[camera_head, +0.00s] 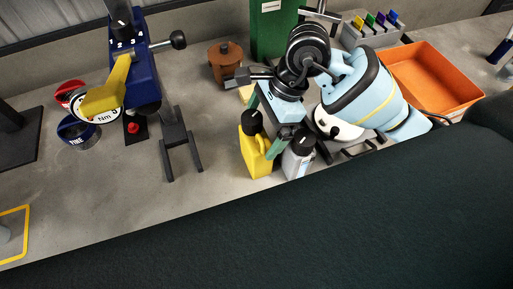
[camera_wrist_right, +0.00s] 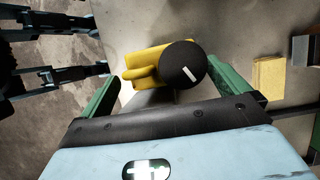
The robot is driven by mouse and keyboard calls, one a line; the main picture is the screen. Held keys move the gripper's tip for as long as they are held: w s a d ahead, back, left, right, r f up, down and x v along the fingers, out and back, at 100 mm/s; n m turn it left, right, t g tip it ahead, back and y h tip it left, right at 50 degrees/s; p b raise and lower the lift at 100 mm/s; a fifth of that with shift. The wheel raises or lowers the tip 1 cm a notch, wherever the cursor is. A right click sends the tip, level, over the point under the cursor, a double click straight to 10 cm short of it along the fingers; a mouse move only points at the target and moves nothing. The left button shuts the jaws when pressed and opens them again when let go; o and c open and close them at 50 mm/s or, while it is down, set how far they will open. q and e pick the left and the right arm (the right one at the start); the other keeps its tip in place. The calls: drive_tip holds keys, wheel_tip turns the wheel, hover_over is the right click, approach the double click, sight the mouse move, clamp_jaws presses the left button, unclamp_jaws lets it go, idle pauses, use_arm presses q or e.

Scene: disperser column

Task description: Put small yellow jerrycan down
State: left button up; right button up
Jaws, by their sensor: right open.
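The small yellow jerrycan (camera_head: 256,161) with a black cap stands upright on the grey bench near its front edge. In the right wrist view the jerrycan (camera_wrist_right: 146,68) shows from above, its cap hiding part of the body. My right gripper (camera_head: 263,127) is open, its green fingers on either side of the jerrycan's upper part. In the right wrist view the gripper (camera_wrist_right: 166,88) has visible gaps between both fingers and the can. My left gripper is in neither view.
A brown pot (camera_head: 225,64) stands behind; an orange tray (camera_head: 428,77) lies at right. Bench between fork and jerrycan is clear.

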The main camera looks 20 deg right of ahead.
drive_tip(key=shift+x, duration=1.7)
drive_tip(key=shift+w+a, duration=0.1)
drive_tip(key=shift+r, duration=0.2)
drive_tip(key=c, duration=1.7)
